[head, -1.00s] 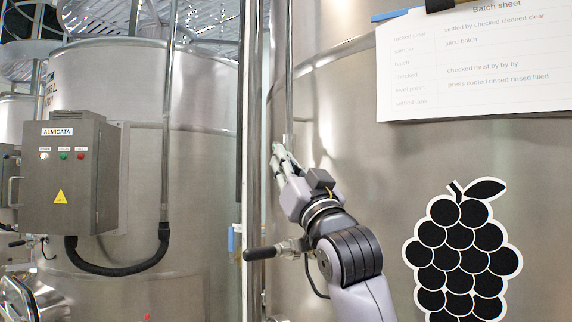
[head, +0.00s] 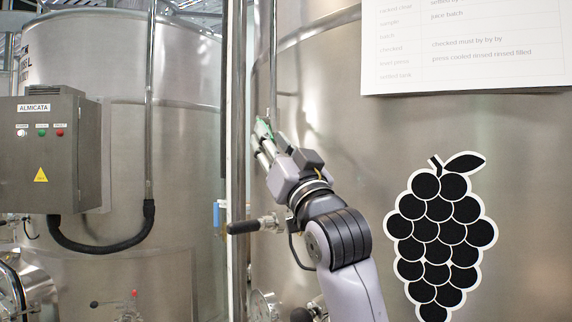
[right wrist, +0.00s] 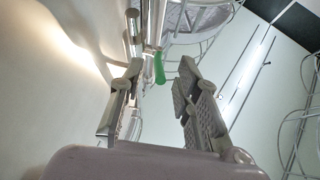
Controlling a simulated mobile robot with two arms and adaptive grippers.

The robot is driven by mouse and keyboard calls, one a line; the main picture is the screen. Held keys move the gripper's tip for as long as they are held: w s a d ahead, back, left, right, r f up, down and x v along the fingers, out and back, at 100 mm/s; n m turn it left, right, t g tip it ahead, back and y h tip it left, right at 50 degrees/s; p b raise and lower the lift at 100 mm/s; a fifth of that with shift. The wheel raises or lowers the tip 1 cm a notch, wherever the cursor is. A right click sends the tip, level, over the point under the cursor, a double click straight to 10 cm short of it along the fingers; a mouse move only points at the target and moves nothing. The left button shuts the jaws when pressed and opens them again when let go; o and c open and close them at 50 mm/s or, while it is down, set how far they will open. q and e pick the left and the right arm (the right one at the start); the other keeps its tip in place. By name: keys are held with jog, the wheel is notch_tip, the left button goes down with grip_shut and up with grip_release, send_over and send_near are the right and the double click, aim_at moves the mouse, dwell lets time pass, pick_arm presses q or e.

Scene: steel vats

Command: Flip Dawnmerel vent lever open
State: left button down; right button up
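A small green lever (right wrist: 159,68) shows in the right wrist view, beside a metal pipe fitting on the vat wall; I take it for the vent lever. In the head view a bit of green (head: 263,128) shows at my right fingertips, mostly hidden by them. My right gripper (head: 262,146) is at the pipe along the vat's left side. In the right wrist view its two fingers are apart, with the lever between and just beyond the tips. I cannot tell whether they touch it. No Dawnmerel label is readable. My left gripper is not in view.
A black-handled valve (head: 245,226) sticks out left below my right gripper. A vertical pole (head: 235,170) stands just left of it. A grey control box (head: 40,150) marked ALMICATA is on the left vat. A batch sheet (head: 465,45) and grape emblem (head: 440,235) are on the right vat.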

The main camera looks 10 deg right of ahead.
jog(key=v, duration=1)
jog(key=shift+s+a, duration=0.2)
jog(key=shift+c, duration=0.4)
jog(key=shift+d+r, duration=0.1)
jog(key=shift+r, duration=0.05)
jog(key=shift+c, duration=0.7)
jog(key=d+r+g+y+p, duration=0.2)
jog(key=d+r, duration=0.1)
jog(key=shift+r+n+y+p, duration=0.25)
jog(key=shift+n+y+p, duration=0.05)
jog(key=shift+y, duration=0.1)
jog(key=c, duration=0.4)
jog(key=d+r, duration=0.1)
jog(key=d+r+g+p, duration=0.1)
jog(key=d, duration=0.1)
jog(key=d+r+m+g+y+p, duration=0.1)
jog(key=shift+s+d+r, duration=0.15)
jog(key=shift+s+d, duration=0.1)
jog(key=shift+d, duration=0.15)
grip_shut()
jog(key=w+a+r+p, duration=0.1)
jog(key=w+a+p, duration=0.7)
jog(key=shift+w+r, duration=0.2)
jog(key=shift+r, duration=0.1)
